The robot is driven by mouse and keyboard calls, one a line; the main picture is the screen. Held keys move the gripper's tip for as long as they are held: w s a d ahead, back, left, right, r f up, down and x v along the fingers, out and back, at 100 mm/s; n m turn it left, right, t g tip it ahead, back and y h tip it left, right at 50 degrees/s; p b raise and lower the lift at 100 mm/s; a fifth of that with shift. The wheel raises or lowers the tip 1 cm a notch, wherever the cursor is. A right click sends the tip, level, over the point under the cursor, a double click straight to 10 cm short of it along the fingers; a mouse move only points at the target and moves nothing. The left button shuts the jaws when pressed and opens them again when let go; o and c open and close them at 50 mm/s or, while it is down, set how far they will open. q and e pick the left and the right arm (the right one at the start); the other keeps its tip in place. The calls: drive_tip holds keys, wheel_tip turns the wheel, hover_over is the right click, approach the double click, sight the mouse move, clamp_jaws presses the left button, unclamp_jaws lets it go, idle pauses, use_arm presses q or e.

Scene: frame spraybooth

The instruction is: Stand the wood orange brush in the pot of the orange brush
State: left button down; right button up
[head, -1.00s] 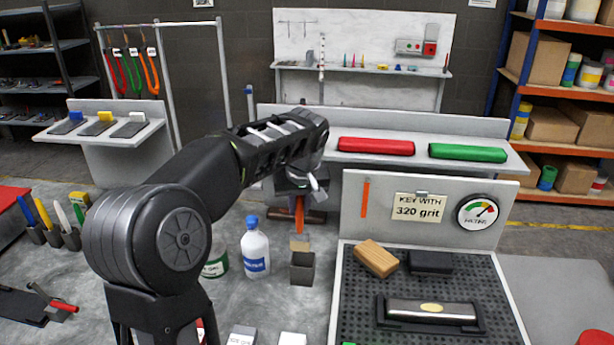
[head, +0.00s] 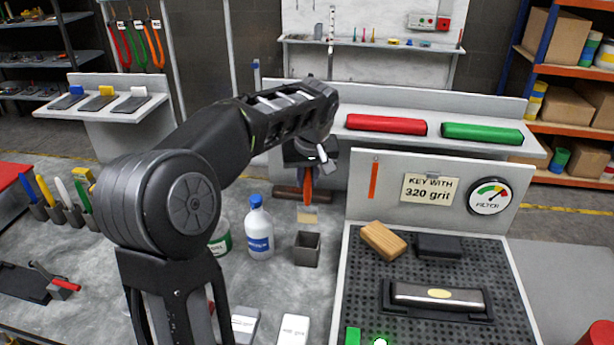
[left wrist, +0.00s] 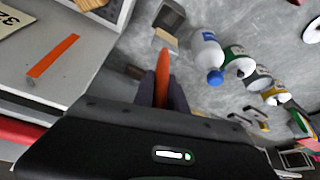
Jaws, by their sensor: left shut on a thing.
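The wood orange brush (head: 308,190) is held by its orange handle in my left gripper (head: 308,172), upright with its tan end down. In the left wrist view the orange handle (left wrist: 162,75) sits between the two dark fingers (left wrist: 162,90). A grey square pot (head: 307,250) stands on the bench just below and in front of the tan end in the head view, apart from it. Its dark opening shows and looks empty. The pot also shows at the top of the left wrist view (left wrist: 172,18). My right gripper is not in view.
A white bottle with blue cap (head: 259,235) and a green-labelled can (head: 220,240) stand left of the pot. The perforated board (head: 360,290) and upright panel (head: 420,220) are at its right. Several pots with coloured handles (head: 55,205) stand far left.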

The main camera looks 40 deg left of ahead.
sight(307, 215)
use_arm(q)
drive_tip(key=shift+f+b, duration=3.65)
drive_tip(key=shift+f, duration=1.25)
drive_tip(key=shift+f+b, duration=0.85)
drive_tip(key=shift+f, duration=0.15)
drive_tip(key=c, duration=1.3)
unclamp_jaws()
drive_tip(key=v, duration=0.8)
drive_tip(key=shift+b, duration=0.35)
drive_tip(key=shift+f, duration=0.1)
